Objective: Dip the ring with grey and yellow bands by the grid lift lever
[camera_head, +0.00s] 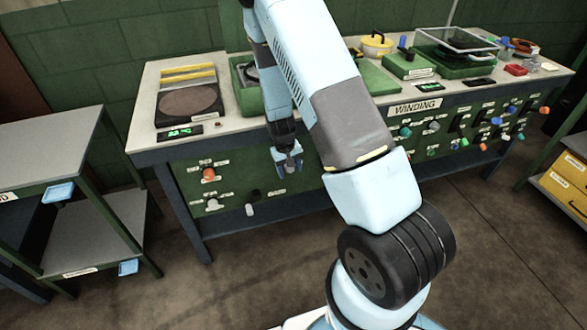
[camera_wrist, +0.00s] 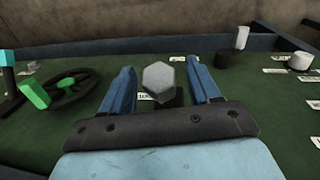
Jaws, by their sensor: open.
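My gripper (camera_head: 288,165) is in front of the bench's green front panel, jaws open. In the wrist view its two blue fingers (camera_wrist: 162,80) stand on either side of a grey hexagonal knob (camera_wrist: 158,76) on a dark base, with a gap on each side. The head view does not show this knob clearly behind my gripper. I cannot make out a ring with grey and yellow bands. Yellow and grey bars (camera_head: 188,75) lie behind a round brown plate (camera_head: 187,104) at the bench's left. I cannot tell which control is the grid lift lever.
In the wrist view a black handwheel with a green grip (camera_wrist: 62,92) is left of my fingers, and a white-topped knob (camera_wrist: 240,38) is to the right. An orange knob (camera_head: 209,174) is on the panel. A side table (camera_head: 40,140) stands left. Yellow drawers (camera_head: 568,180) stand right.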

